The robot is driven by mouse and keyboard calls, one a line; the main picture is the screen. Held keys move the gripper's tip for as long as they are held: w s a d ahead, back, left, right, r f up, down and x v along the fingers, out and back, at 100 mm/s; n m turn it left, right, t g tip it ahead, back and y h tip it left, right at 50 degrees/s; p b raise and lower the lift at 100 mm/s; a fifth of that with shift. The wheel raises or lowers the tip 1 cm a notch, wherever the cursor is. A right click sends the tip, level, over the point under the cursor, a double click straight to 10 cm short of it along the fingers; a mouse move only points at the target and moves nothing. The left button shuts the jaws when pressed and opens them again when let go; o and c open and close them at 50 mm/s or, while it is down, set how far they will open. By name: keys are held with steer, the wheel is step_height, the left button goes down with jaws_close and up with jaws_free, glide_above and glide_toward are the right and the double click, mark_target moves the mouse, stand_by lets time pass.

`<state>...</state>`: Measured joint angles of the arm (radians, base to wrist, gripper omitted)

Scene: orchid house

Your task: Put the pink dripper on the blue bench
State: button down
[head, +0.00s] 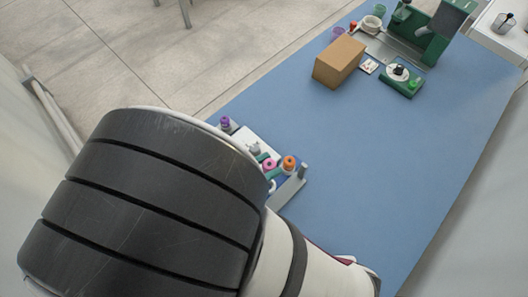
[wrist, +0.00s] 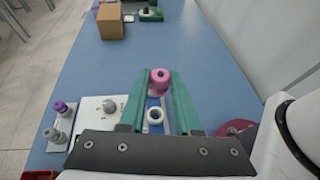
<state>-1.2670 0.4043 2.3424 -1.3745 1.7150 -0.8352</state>
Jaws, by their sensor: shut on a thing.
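The pink dripper (wrist: 159,77) is a small round piece with a hole in its top, and in the wrist view it sits between the tips of my gripper's two green fingers (wrist: 158,88). My gripper is shut on it. In the head view the pink dripper (head: 269,165) shows just past my arm, which hides most of my gripper. The blue bench (head: 390,150) fills the middle of the head view, and its top (wrist: 195,50) stretches ahead in the wrist view. I cannot tell the gap beneath the dripper.
A white ring (wrist: 155,116) shows between my fingers, nearer the palm. A pale panel (wrist: 100,112) and purple-topped piece (wrist: 60,108) stand left. An orange-topped piece (head: 289,162) shows close right of the dripper. A cardboard box (head: 339,61) and green equipment (head: 432,40) stand farther off; the bench between is clear.

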steer(key=shift+m+g+h, duration=0.6)
steer(key=shift+m+g, duration=0.3)
steer(key=w+d, duration=0.4)
steer(key=d, duration=0.1)
steer(key=shift+w+d+r, duration=0.1)
steer(key=shift+w+r, duration=0.05)
steer(key=shift+r, duration=0.05)
steer(key=s+d+f+m+g+h, duration=0.1)
steer(key=d+f+m+g, duration=0.3)
steer(key=d, duration=1)
steer(key=d+f+m+g, duration=0.3)
steer(key=d+g, duration=0.1)
steer(key=d, duration=1)
steer(key=w+a+f, duration=0.1)
steer(key=w+f, duration=0.1)
steer(key=w, duration=0.1)
steer(key=w+a+f, duration=0.2)
steer(key=w, duration=0.1)
steer(key=w+a+f, duration=0.2)
steer(key=shift+w+f, duration=0.25)
steer(key=shift+w, duration=0.15)
steer(key=f, duration=0.4)
steer(key=shift+w+a, duration=0.3)
steer(key=shift+f, duration=0.25)
